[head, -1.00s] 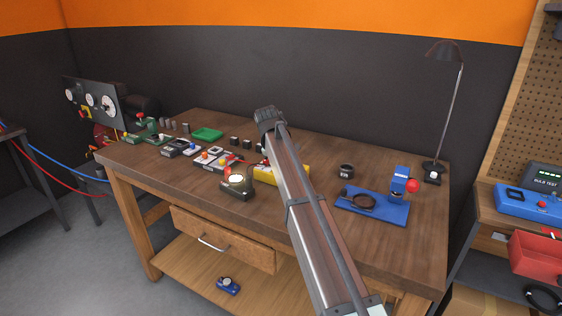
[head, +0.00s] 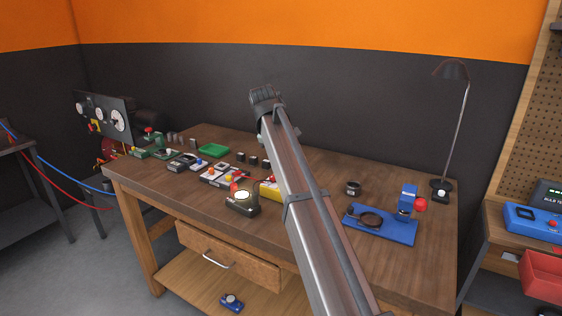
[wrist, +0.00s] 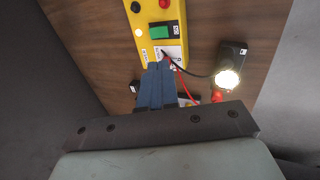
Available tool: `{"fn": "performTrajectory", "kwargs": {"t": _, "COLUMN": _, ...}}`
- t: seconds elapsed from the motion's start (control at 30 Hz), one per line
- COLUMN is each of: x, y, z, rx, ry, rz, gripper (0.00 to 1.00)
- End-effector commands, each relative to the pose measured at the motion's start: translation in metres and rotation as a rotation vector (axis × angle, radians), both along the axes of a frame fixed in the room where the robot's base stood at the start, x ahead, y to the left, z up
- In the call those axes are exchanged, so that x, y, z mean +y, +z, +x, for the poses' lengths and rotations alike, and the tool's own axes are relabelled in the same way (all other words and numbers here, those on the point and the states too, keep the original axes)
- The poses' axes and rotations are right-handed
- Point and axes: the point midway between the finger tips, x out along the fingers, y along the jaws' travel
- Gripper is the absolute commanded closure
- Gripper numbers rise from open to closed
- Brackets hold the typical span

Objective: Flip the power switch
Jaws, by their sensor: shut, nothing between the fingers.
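A yellow box (wrist: 150,52) lies on the wooden bench in the wrist view. It carries a green rocker switch (wrist: 162,32), a red button (wrist: 165,4), a black knob (wrist: 136,7) and a small glowing light (wrist: 139,32). A white panel (wrist: 171,53) with a black and a red lead sits at its near end. My gripper (wrist: 158,68) is shut and empty, its blue-grey fingertips over or at this near end, below the switch; contact cannot be told. In the head view the yellow box (head: 269,191) is partly behind my arm, and my gripper is hidden.
A lit bulb on a dark base (wrist: 227,77) stands right of the yellow box, joined by leads. Several small switch boxes and a green tray (head: 213,149) lie to the left.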

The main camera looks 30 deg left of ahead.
Motion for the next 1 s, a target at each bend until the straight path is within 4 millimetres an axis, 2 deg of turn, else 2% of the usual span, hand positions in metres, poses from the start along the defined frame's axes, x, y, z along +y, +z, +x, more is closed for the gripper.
{"fn": "performTrajectory", "kwargs": {"t": 0.13, "x": 0.000, "y": 0.007, "z": -0.003, "rx": 0.000, "ry": 0.000, "rz": 0.000, "gripper": 1.00}}
{"fn": "performTrajectory", "kwargs": {"t": 0.47, "x": 0.000, "y": 0.007, "z": -0.003, "rx": 0.000, "ry": 0.000, "rz": 0.000, "gripper": 1.00}}
{"fn": "performTrajectory", "kwargs": {"t": 0.7, "x": 0.002, "y": 0.012, "z": 0.012, "rx": 0.015, "ry": 0.000, "rz": -0.002, "gripper": 1.00}}
{"fn": "performTrajectory", "kwargs": {"t": 1.0, "x": 0.001, "y": 0.009, "z": 0.011, "rx": 0.015, "ry": 0.000, "rz": -0.002, "gripper": 1.00}}
